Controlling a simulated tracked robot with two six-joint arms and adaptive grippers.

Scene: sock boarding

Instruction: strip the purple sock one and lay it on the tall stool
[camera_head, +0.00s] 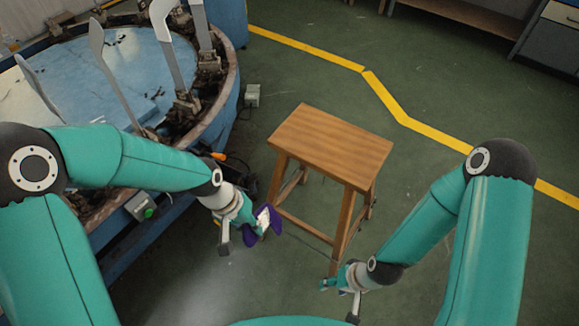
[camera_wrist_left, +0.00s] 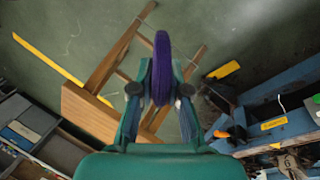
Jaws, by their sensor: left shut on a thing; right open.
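The purple sock (camera_head: 252,220) hangs in my left gripper (camera_head: 248,222), clear of the round machine and left of the stool in the head view. In the left wrist view the sock (camera_wrist_left: 162,65) stands between the two fingers of my left gripper (camera_wrist_left: 160,92), which is shut on it. The tall wooden stool (camera_head: 330,143) stands on the floor in the middle of the head view, its seat bare. Part of the stool (camera_wrist_left: 92,112) also shows in the left wrist view behind the gripper. My right gripper (camera_head: 340,287) is open and empty, low and right of the stool's front legs.
A round blue machine (camera_head: 226,100) with several upright grey sock boards (camera_head: 165,45) fills the left. A small grey box (camera_head: 252,95) stands on the floor by it. Yellow lines (camera_head: 385,98) mark the green floor. Floor right of the stool is clear.

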